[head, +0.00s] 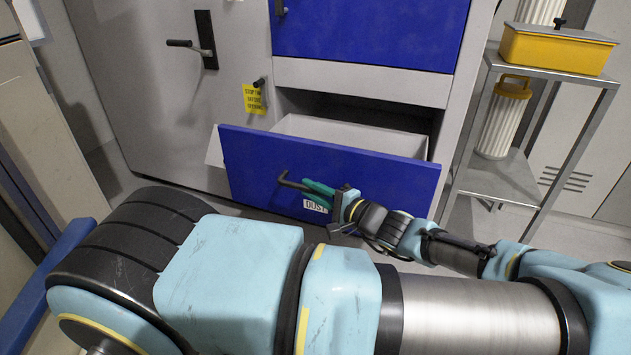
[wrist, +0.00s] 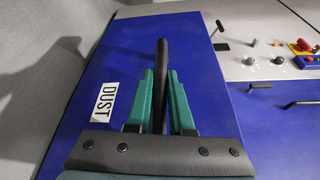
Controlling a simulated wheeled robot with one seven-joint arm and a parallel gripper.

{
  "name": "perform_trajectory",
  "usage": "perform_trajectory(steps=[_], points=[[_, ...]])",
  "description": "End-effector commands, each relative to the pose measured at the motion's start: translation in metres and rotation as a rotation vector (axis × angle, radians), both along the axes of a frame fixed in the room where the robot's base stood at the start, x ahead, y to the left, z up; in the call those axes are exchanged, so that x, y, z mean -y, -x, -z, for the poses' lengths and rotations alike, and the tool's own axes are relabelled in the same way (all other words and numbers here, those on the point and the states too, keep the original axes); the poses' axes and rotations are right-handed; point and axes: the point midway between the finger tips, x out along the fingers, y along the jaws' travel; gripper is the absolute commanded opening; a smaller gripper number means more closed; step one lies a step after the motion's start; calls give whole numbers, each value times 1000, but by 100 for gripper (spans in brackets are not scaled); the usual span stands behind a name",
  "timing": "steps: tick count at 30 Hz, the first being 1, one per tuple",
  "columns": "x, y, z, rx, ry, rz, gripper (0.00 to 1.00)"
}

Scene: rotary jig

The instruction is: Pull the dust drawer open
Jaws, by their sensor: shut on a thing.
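The dust drawer (head: 245,160) has a blue front and stands pulled out from the grey cabinet, with its pale inner tray (head: 350,134) showing behind the front. Its front also fills the middle of the wrist view (wrist: 75,140), with a white DUST label (wrist: 105,101) on it. A dark bar handle (head: 290,182) sticks out from the front. My gripper (wrist: 159,95) has its green fingers on either side of the handle bar and is shut on it. In the head view, my gripper (head: 320,188) reaches the handle from the right.
A blue panel (head: 365,30) is above the drawer. A grey door with a lever handle (head: 190,44) and a yellow notice (head: 254,99) is at left. A metal rack (head: 500,180) with a yellow box (head: 557,48) and a filter (head: 501,122) stands close at right.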

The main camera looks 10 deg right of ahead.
Motion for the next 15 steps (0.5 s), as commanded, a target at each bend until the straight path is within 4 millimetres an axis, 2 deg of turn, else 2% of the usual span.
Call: perform_trajectory(steps=[10, 11, 15], points=[[1, 1, 1, -2, 3, 3, 0], [1, 1, 1, -2, 3, 3, 21], [1, 1, 1, -1, 3, 3, 37]])
